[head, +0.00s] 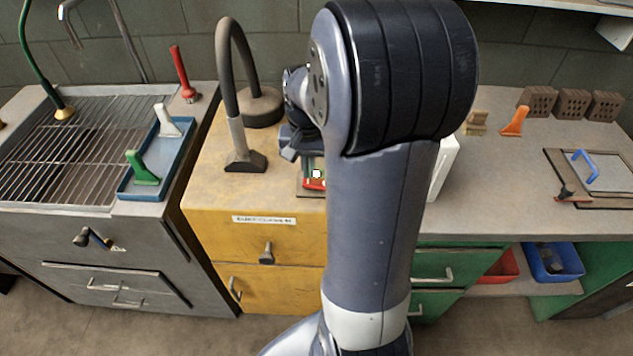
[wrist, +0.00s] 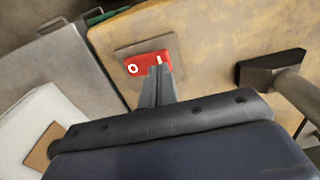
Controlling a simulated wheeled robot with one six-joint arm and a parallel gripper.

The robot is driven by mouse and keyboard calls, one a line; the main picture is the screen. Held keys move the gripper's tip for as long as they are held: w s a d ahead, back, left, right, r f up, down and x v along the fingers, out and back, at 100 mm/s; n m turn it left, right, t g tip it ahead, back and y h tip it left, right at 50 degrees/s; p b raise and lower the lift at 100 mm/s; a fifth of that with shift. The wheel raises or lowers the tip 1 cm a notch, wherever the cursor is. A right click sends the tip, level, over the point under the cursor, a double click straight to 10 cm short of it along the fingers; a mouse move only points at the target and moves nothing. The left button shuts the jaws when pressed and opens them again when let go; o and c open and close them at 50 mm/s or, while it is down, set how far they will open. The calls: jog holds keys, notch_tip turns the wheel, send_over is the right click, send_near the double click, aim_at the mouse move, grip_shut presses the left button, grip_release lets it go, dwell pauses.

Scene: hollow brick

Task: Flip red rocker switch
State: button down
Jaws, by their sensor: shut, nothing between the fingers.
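The red rocker switch (wrist: 148,63) is set in a brown square plate (wrist: 172,44) on the yellow worktop. It has a white ring mark at its left end and a white bar mark at its right. In the head view the red switch (head: 314,184) shows just left of my arm, which hides part of its surroundings. My gripper (wrist: 158,75) is shut and empty, its fingertips at the switch's lower edge near the bar mark. I cannot tell whether they touch it. The rocker's tilt is not clear.
A dark lamp-like stand with a curved neck (head: 232,95) stands left of the switch; its dark foot (wrist: 270,72) is at right in the wrist view. A white box (head: 443,168) stands to the right, partly behind my arm. A blue tray (head: 126,186) lies further left.

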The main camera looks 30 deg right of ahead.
aim_at(309, 181)
jog(key=shift+f+b, duration=0.7)
jog(key=shift+f, duration=0.3)
dwell(0.5)
notch_tip(309, 181, up, 7)
jog(key=p, duration=0.6)
dwell(0.5)
notch_tip(309, 181, down, 7)
jog(key=b, duration=0.6)
jog(key=shift+f, duration=0.1)
jog(key=shift+r, duration=0.25)
